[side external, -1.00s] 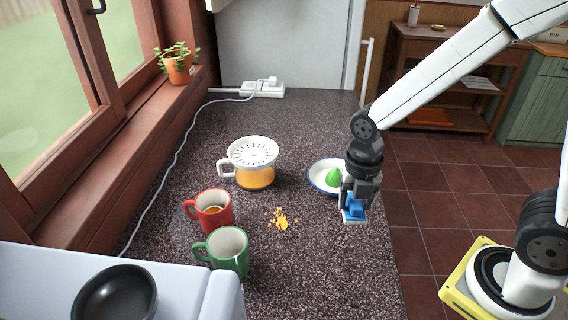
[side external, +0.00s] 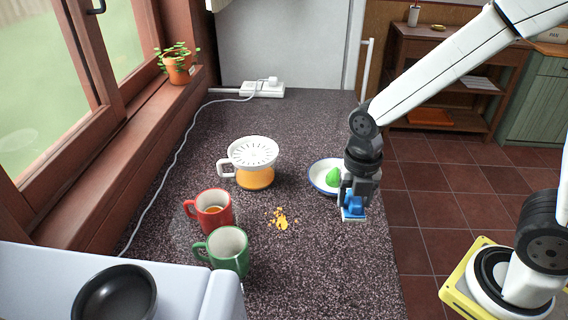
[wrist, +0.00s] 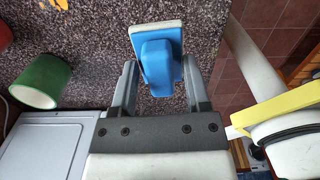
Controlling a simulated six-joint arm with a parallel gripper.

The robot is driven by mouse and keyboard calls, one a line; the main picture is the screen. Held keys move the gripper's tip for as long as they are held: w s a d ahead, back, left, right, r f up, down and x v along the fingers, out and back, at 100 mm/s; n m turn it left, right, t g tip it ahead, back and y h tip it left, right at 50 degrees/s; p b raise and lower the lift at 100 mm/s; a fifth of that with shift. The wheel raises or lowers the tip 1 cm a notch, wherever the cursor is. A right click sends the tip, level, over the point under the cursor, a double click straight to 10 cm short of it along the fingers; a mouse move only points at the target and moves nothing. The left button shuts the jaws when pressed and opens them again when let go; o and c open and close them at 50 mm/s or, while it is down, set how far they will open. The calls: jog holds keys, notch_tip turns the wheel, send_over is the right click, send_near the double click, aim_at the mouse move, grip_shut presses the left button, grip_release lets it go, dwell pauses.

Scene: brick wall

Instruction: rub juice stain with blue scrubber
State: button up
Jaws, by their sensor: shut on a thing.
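The blue scrubber (side external: 353,208) has a pale pad on its underside and is at the right edge of the dark speckled counter. My gripper (side external: 352,196) is shut on its blue handle from above; the wrist view shows the scrubber (wrist: 158,60) between the two fingers (wrist: 160,85). I cannot tell whether the pad touches the counter. The orange-yellow juice stain (side external: 281,220) lies on the counter to the left of my gripper, with small bits around it.
A plate (side external: 316,182) with a green item stands just behind my gripper. A white-and-orange juicer (side external: 254,178), a red mug (side external: 213,221) and a green mug (side external: 227,262) stand left of the stain. The counter's right edge drops to a tiled floor.

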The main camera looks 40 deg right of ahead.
send_over(277, 237)
notch_tip(277, 237, down, 2)
jog(key=shift+s+d+f, duration=0.15)
jog(key=shift+f, duration=1.4)
jog(key=shift+s+d+f, duration=0.1)
jog(key=shift+s+f, duration=0.05)
jog(key=shift+f, duration=1.35)
notch_tip(277, 237, down, 2)
jog(key=shift+f, duration=0.1)
jog(key=shift+w+d, duration=0.6)
jog(key=shift+w, duration=0.05)
jog(key=shift+c, duration=0.5)
jog(key=shift+w+d, duration=2.9)
jog(key=shift+s+a, duration=3.45)
jog(key=shift+a, duration=0.2)
jog(key=shift+w+a, duration=0.1)
jog(key=shift+w, duration=0.2)
jog(key=shift+w+d, duration=3.2)
jog(key=shift+d, duration=0.1)
jog(key=shift+s+a, duration=3.3)
jog(key=shift+s, duration=0.05)
jog(key=shift+r, duration=4.15)
